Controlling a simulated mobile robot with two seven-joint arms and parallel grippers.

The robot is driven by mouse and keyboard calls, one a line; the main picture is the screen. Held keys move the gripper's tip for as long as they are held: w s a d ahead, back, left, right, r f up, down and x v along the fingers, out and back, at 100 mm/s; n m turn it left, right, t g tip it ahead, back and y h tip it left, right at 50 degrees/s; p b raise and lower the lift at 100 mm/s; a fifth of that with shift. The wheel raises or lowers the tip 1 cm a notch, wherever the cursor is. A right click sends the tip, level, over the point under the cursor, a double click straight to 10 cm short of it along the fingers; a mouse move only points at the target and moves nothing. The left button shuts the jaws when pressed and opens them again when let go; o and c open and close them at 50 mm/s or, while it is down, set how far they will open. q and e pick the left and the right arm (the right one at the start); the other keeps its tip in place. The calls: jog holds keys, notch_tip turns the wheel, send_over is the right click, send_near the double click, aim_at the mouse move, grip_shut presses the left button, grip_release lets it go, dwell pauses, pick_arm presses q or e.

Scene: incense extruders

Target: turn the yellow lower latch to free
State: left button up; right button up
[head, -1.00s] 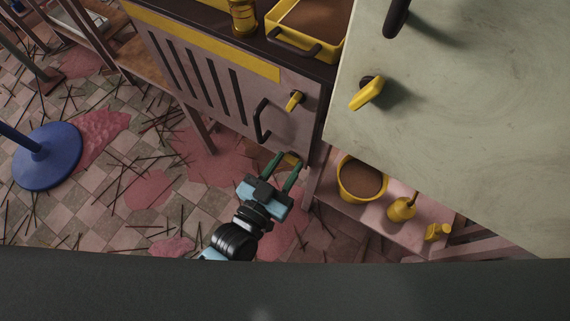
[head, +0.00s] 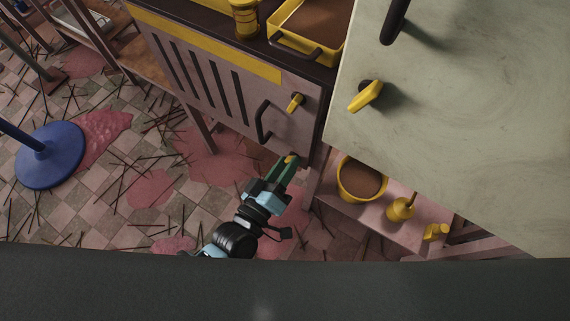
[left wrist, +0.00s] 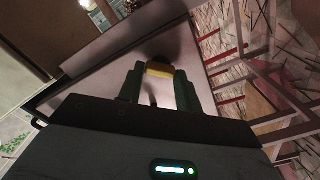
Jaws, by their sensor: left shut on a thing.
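The yellow lower latch (head: 290,159) is at the lower right corner of the pinkish cabinet door, mostly hidden by my fingers. In the left wrist view the yellow latch (left wrist: 159,70) lies between the green fingertips. My left gripper (head: 286,166) is shut on it, with its fingers seen nearly edge-on in the head view; it also shows in the left wrist view (left wrist: 159,80). A yellow upper latch (head: 295,103) sits higher on the same door, tilted and free of any gripper. The exact angle of the lower latch is hard to tell. My right gripper is in neither view.
A dark door handle (head: 262,121) is left of the latches. A pale panel (head: 460,120) with a yellow lever (head: 365,96) fills the right. A yellow bowl (head: 361,180) and bottle (head: 401,208) stand on a low shelf. The floor at left holds scattered sticks.

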pick_arm(q)
jog(key=shift+f+n, duration=0.1)
jog(key=shift+n, duration=1.8)
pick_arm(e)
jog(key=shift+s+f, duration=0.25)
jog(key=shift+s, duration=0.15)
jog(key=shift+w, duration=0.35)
pick_arm(q)
jog(key=o, duration=1)
jog(key=p+v, duration=0.1)
jog(key=v, duration=0.6)
jog(key=shift+s+a, duration=0.2)
jog(key=shift+s, duration=0.15)
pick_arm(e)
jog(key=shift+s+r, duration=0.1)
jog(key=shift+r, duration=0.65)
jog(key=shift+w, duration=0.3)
